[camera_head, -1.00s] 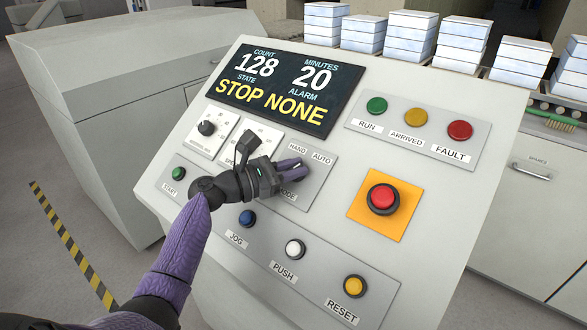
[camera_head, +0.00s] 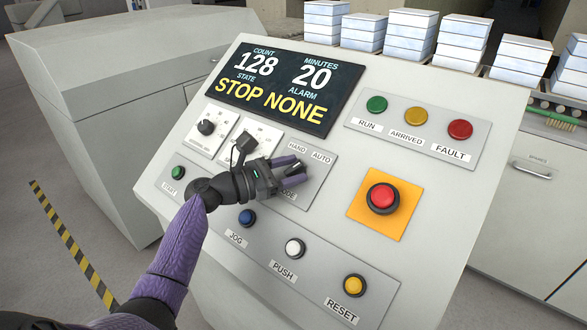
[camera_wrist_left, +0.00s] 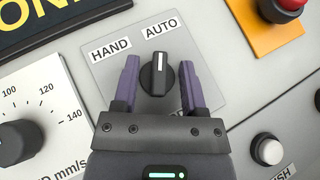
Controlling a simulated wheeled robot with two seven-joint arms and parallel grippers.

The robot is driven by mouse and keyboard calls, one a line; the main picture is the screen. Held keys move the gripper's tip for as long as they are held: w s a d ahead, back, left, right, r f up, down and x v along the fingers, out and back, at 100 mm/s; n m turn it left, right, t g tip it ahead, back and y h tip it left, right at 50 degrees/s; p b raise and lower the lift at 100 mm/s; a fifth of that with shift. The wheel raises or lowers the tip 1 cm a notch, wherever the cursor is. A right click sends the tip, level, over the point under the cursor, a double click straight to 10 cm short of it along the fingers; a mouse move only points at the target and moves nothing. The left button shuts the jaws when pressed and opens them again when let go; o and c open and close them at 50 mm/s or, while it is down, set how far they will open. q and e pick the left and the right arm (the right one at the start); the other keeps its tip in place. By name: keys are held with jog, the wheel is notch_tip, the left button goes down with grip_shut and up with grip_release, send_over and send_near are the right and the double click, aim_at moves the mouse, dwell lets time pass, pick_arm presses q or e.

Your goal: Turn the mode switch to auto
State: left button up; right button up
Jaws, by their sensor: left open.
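The mode switch (camera_wrist_left: 157,75) is a black knob with a white mark on a grey plate (camera_wrist_left: 203,60). Its mark points up to the AUTO label (camera_wrist_left: 159,27) in the left wrist view; the HAND label (camera_wrist_left: 111,50) is to the left. My left gripper (camera_wrist_left: 160,83) is open, one purple finger on each side of the knob, with visible gaps on both sides. In the head view my left gripper (camera_head: 296,167) is over the plate and largely hides the switch. My right gripper is not in view.
The sloped panel also bears a display (camera_head: 288,86) reading STOP NONE, a red button (camera_head: 383,197) on an orange plate to the right, and blue (camera_head: 247,217), white (camera_head: 294,248) and yellow (camera_head: 354,285) buttons below. A speed knob (camera_wrist_left: 20,141) is left of the plate.

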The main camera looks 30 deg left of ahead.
pick_arm(q)
jog(key=p+v, duration=0.1)
jog(key=v, duration=0.8)
jog(key=shift+s+a, duration=0.1)
jog(key=shift+a, duration=0.05)
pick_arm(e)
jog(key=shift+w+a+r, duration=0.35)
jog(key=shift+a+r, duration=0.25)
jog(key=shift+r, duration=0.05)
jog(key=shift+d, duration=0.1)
